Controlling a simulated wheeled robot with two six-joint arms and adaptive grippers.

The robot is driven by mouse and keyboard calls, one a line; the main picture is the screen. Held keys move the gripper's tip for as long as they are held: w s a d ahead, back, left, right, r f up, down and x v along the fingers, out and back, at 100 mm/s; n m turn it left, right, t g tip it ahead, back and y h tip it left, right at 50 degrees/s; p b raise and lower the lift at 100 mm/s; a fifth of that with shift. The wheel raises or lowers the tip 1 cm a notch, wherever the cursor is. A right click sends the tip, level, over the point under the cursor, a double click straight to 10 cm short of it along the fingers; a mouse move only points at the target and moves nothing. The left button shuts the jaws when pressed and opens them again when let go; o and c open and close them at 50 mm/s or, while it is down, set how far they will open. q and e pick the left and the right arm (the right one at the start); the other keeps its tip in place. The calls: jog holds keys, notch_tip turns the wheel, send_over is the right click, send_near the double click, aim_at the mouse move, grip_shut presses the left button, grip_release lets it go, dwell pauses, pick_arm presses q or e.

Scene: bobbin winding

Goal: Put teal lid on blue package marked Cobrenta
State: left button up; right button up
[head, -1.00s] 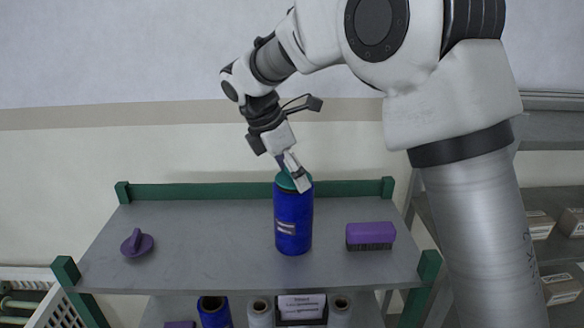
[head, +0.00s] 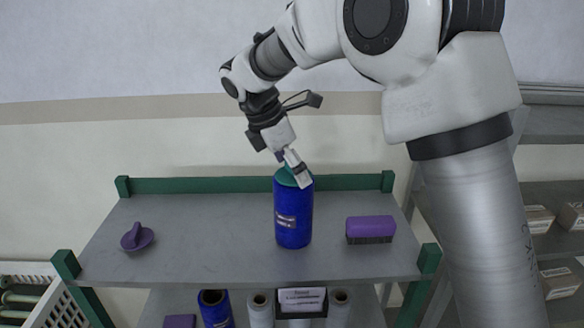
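The blue package (head: 293,222) is an upright cylinder near the middle of the grey shelf top, with a small pale label too small to read. The teal lid (head: 284,178) sits at the top of the package, partly hidden by my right gripper (head: 298,175). My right gripper points down at the lid from above. Its fingers overlap the lid, and I cannot tell whether they grip it. My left gripper is not in view.
A purple lid with a knob (head: 137,238) lies on the left of the shelf top (head: 210,235). A purple brush (head: 370,229) lies on the right. A green rail (head: 230,187) runs along the back. Several rolls stand on the level below, beside a sign (head: 302,299).

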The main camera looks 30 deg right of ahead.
jog(key=v, duration=1.2)
